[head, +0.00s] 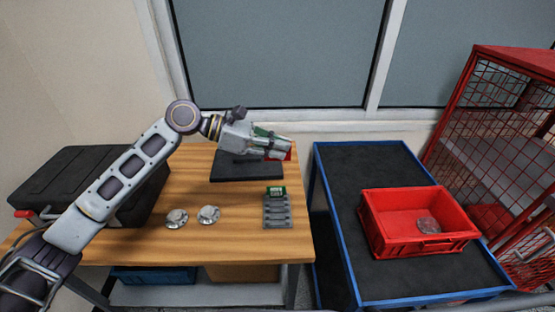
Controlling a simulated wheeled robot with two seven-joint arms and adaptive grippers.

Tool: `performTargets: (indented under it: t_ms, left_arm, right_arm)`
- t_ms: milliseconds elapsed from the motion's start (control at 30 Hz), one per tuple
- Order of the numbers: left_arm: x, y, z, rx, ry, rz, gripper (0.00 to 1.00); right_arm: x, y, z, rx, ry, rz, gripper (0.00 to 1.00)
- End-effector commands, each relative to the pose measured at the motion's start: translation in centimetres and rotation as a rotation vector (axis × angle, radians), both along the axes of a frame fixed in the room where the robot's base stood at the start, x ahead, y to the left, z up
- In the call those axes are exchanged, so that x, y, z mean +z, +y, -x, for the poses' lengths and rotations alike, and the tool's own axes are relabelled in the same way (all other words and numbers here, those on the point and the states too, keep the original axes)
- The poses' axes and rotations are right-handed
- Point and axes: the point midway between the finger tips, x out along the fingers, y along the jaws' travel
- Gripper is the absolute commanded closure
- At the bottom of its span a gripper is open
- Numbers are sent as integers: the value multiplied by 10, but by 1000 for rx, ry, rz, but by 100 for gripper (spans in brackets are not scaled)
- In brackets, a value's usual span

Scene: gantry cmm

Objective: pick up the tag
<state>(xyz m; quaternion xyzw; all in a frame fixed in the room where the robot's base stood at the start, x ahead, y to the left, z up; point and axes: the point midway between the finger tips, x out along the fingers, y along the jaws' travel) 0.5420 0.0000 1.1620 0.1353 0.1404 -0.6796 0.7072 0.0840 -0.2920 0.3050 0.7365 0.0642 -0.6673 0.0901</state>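My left gripper (284,147) reaches in from the left over the table and points right, above a dark flat plate (232,172). A small red piece, possibly the tag (289,155), shows at its fingertips. Whether the fingers hold it or are only in front of it cannot be told. A bit of green shows behind the fingers, mostly hidden by them. My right gripper is not in view.
At right, a blue-edged cart (365,160) carries a red bin (385,235) beside a red cage (500,110).

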Motion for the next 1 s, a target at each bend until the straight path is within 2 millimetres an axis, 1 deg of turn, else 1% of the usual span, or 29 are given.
performTargets:
  t_ms: [33, 200, 500, 767, 1000]
  left_arm:
    - [5, 0, 0, -1, -2, 0, 100]
    - [11, 0, 0, -1, 1, -1, 100]
    - [11, 0, 0, -1, 1, 0, 100]
    - [11, 0, 0, -1, 1, 0, 100]
    - [11, 0, 0, -1, 0, 0, 100]
  right_arm:
    - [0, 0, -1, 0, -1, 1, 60]
    - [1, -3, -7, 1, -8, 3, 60]
    - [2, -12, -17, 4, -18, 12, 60]
    - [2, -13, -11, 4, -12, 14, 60]
    - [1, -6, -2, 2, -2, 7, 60]
